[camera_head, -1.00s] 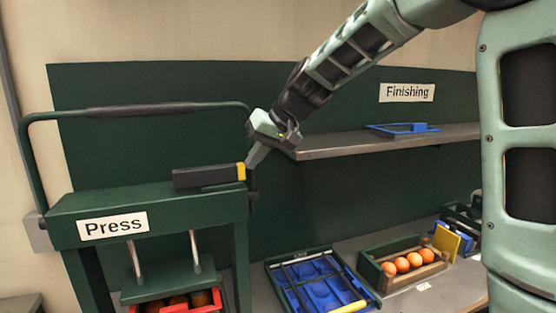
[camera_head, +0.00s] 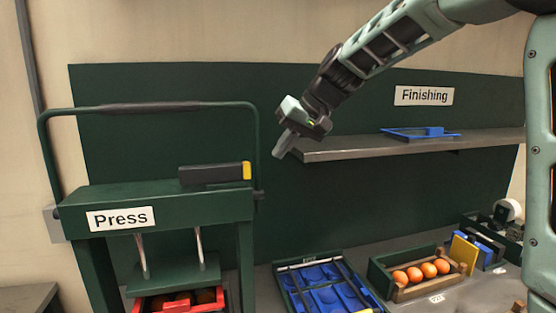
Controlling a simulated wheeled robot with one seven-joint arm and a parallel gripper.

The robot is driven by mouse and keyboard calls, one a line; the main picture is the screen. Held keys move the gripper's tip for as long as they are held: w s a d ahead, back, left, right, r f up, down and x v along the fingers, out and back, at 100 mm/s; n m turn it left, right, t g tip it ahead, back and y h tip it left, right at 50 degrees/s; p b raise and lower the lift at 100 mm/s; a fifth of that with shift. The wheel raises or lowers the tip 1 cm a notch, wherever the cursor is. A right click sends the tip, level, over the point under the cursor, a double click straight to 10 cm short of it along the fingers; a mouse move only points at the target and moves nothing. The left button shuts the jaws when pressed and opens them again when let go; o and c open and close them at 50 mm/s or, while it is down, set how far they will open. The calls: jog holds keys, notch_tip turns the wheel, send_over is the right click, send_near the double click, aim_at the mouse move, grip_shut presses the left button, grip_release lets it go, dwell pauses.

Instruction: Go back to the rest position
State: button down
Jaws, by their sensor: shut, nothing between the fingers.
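My gripper (camera_head: 281,148) is shut and empty. It hangs in the air at the left end of the shelf, pointing down and to the left. It is apart from the green press (camera_head: 165,207) on the left, above and to the right of the black block with a yellow end (camera_head: 214,174) on the press top. My arm reaches in from the upper right.
A grey shelf (camera_head: 450,145) under the Finishing sign holds a blue frame (camera_head: 402,134). A red tray (camera_head: 222,299) sits under the press. Air above the bench is clear.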

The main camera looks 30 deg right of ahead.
jog(key=b+v, duration=0.2)
jog(key=v, duration=0.5)
jog(key=s+a+f+n+g+h+b, duration=0.1)
jog(key=s+a+f+n+g+b, duration=0.1)
jog(key=s+a+f, duration=0.45)
jog(key=s+a+f+n+g+b, duration=0.15)
jog(key=s+a+f, duration=0.25)
jog(key=a+f, duration=0.5)
jog(key=s+a+f+n+g+h+b, duration=0.2)
jog(key=s+f+n, duration=0.3)
jog(key=s+f, duration=1.3)
jog(key=shift+s+a+h+b, duration=0.3)
jog(key=shift+s+a+h, duration=0.15)
jog(key=shift+h, duration=0.15)
